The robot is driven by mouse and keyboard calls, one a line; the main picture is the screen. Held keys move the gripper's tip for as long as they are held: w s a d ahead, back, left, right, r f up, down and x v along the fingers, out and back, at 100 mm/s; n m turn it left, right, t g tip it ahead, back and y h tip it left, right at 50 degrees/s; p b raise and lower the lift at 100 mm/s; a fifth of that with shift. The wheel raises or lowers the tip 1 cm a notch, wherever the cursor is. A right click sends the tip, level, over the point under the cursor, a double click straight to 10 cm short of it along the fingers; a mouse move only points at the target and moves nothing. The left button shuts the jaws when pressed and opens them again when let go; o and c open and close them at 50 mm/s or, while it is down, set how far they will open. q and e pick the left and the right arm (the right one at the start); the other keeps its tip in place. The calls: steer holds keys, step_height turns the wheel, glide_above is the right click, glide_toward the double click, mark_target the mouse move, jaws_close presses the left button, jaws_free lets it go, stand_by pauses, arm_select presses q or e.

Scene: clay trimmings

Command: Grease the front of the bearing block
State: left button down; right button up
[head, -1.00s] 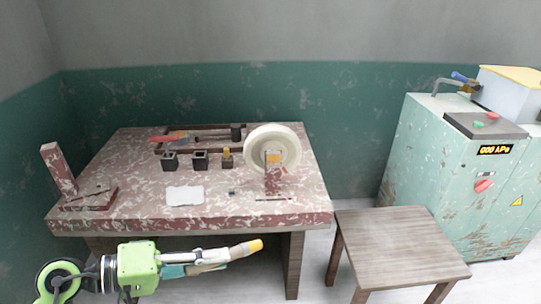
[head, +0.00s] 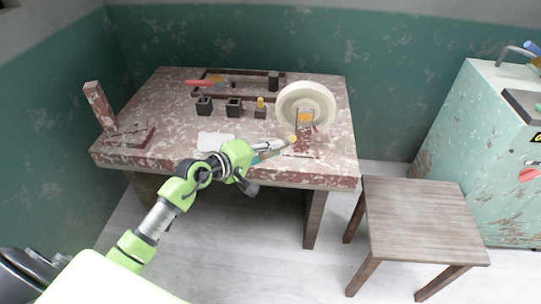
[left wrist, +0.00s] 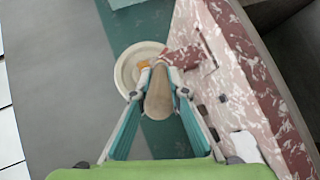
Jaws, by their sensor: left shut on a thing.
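The bearing block (head: 303,143) is a reddish mottled upright in front of the pale round wheel (head: 322,92), with an orange patch (head: 305,117) at its upper part. It also shows in the left wrist view (left wrist: 184,57). My left gripper (head: 268,149) is shut on a tan brush-like tool (left wrist: 159,98) with a yellowish tip (head: 293,138) in the head view. The tip appears close to the block's front left; I cannot tell whether it touches. The tool's far end is hidden in the wrist view. My right gripper is not in view.

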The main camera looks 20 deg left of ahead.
arm_select(q)
steer(key=shift+w+a+b, duration=0.3)
steer(key=shift+w+b, duration=0.1)
steer(key=shift+w, duration=0.55)
steer(key=shift+w+a+b, duration=0.25)
steer(key=shift+w+b, duration=0.1)
steer(key=shift+w, duration=0.55)
steer(key=shift+w+a+b, duration=0.3)
steer(key=shift+w+b, duration=0.1)
steer(key=shift+w, duration=0.55)
steer(key=shift+w+a+b, duration=0.3)
steer(key=shift+w+b, duration=0.65)
steer(key=shift+d, duration=0.1)
